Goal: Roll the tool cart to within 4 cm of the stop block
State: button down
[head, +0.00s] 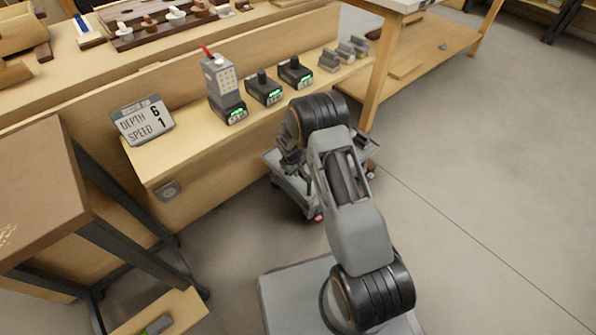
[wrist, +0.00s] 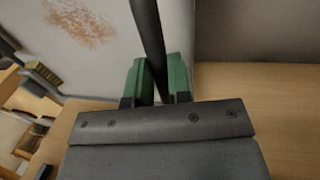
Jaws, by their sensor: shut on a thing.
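The grey tool cart (head: 298,192) stands on the floor close against the front of the bench in the head view, largely hidden behind my arm. A small red part shows low at its near side. In the wrist view, the two green fingers of my gripper (wrist: 160,80) are shut on a dark bar (wrist: 148,35), which looks like the cart's handle. In the head view, my arm hides the gripper. I cannot make out the stop block in either view.
A wooden bench (head: 165,165) runs along the cart's far side, carrying a sign (head: 143,121) and several batteries and chargers. A brown-topped stand (head: 45,190) is at left. A white-topped table (head: 405,4) stands behind. Open floor (head: 480,170) lies to the right.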

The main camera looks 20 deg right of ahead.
jog(key=shift+w+d, duration=0.2)
jog(key=c, duration=1.1)
grip_release()
jog(key=shift+d, duration=0.1)
jog(key=shift+o, duration=0.2)
jog(key=shift+s, duration=0.1)
jog(key=shift+r, duration=0.1)
notch_tip(320, 180, up, 13)
jog(key=s+a+p, duration=0.1)
jog(key=a+p, duration=0.1)
jog(key=p, duration=0.3)
jog(key=shift+a+r, duration=0.2)
jog(key=shift+a, duration=0.15)
